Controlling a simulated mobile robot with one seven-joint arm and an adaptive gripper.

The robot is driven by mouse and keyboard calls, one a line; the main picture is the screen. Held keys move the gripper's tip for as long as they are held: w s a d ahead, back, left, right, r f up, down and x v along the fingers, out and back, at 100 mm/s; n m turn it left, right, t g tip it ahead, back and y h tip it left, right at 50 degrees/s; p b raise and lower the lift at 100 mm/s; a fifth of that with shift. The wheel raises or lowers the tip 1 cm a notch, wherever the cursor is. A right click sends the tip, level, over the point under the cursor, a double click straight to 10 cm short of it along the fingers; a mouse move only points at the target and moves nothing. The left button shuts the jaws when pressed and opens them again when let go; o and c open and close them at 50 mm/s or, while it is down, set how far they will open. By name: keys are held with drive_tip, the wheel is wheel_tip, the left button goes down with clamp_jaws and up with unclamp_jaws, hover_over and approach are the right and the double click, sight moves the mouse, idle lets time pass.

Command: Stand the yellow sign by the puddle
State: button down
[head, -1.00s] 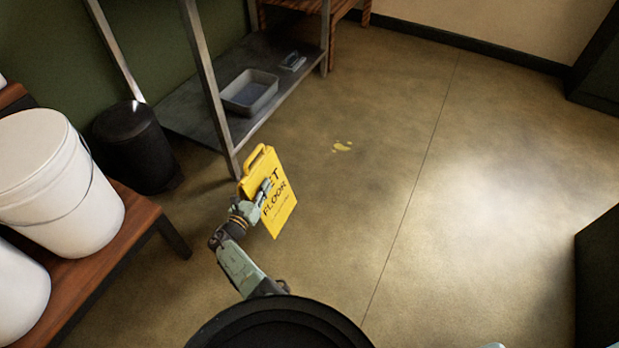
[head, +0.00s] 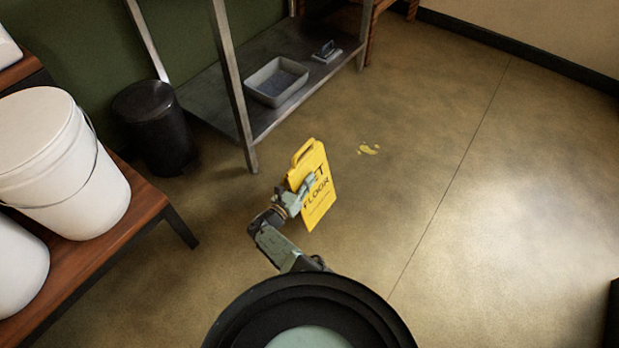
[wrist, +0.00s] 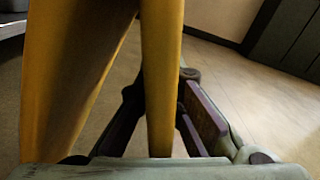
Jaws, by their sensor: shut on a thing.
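The yellow sign (head: 319,206), with black "FLOOR" lettering and a handle slot at its top, is upright and slightly tilted in the head view. My gripper (head: 309,186) is shut on it and covers part of its lettering. In the wrist view a yellow panel edge (wrist: 163,90) runs between the fingers of my gripper (wrist: 160,125), with another yellow panel (wrist: 65,75) at the left. I cannot tell whether the sign's lower edge touches the floor. The puddle (head: 369,149) is a small yellow patch on the floor, beyond the sign and to its right, apart from it.
A metal shelf (head: 262,121) with a grey tub (head: 276,81) and a brush (head: 327,51) stands beyond the sign to the left. A black bin (head: 154,128) and a wooden bench (head: 150,203) with white buckets (head: 66,160) are at left. Floor right of the puddle is clear.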

drive_tip(key=w+f+b, duration=0.4)
drive_tip(key=w+b, duration=0.4)
drive_tip(key=b, duration=0.2)
drive_tip(key=shift+d, duration=0.4)
drive_tip(key=shift+w, duration=0.1)
drive_tip(key=shift+f, duration=0.2)
drive_tip(key=c, duration=1.7)
unclamp_jaws()
